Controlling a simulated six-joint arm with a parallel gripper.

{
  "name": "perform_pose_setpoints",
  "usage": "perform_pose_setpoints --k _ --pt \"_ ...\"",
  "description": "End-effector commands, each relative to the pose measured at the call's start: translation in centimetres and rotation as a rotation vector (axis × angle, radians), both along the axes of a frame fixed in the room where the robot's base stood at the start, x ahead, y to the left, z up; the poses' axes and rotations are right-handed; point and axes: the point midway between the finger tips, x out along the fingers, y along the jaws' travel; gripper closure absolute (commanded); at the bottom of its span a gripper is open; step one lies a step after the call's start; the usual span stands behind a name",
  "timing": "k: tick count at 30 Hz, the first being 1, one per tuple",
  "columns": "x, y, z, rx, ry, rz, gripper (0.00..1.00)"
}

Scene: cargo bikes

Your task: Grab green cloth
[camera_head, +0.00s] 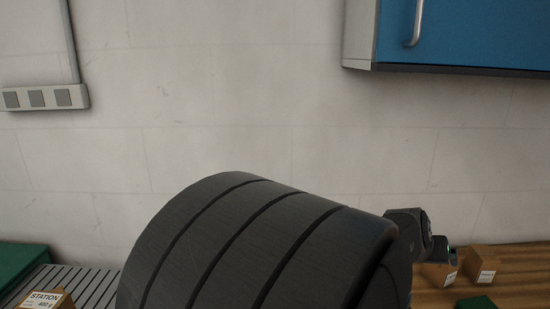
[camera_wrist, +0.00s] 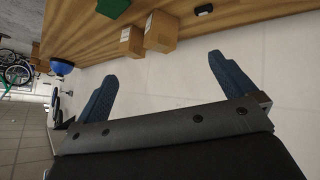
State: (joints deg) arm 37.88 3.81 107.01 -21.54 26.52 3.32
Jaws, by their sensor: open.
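A green cloth (camera_wrist: 113,8) lies on the wooden table at the top edge of the wrist view, partly cut off. A small green patch, probably the same cloth (camera_head: 477,302), shows at the bottom right of the head view, also cut off. My gripper (camera_wrist: 162,68) has two blue fingers spread wide apart with nothing between them. The fingers point toward the table edge and two cardboard boxes, and the cloth is beyond the boxes in the picture. In the head view my dark arm hides much of the bench, and the fingers cannot be made out.
Two cardboard boxes, one (camera_wrist: 131,41) left of the other (camera_wrist: 161,32), stand close together on the wooden table (camera_wrist: 185,9). A small black object (camera_wrist: 204,10) and a blue bowl-like thing (camera_wrist: 61,67) are nearby. A labelled box (camera_head: 45,299) sits on grey slats. A blue cabinet (camera_head: 470,35) hangs above.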

Motion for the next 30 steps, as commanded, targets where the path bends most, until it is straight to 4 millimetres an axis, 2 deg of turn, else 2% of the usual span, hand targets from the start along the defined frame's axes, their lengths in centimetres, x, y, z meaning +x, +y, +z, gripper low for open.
perform_pose_setpoints --k 12,13,15,16,24,26,30 --pt "0.0 0.0 0.0 0.000 -0.001 -0.001 0.00" --pt "0.0 0.0 0.0 0.000 -0.001 -0.001 0.02" --pt "0.0 0.0 0.0 0.000 -0.001 -0.001 0.16" --pt "0.0 0.0 0.0 0.000 -0.001 -0.001 0.18" --pt "0.0 -0.1 0.0 0.004 -0.002 -0.009 0.18" --pt "0.1 -0.7 -0.2 0.019 -0.006 -0.036 0.18" --pt "0.3 -3.5 -1.1 0.109 -0.037 -0.208 0.18"
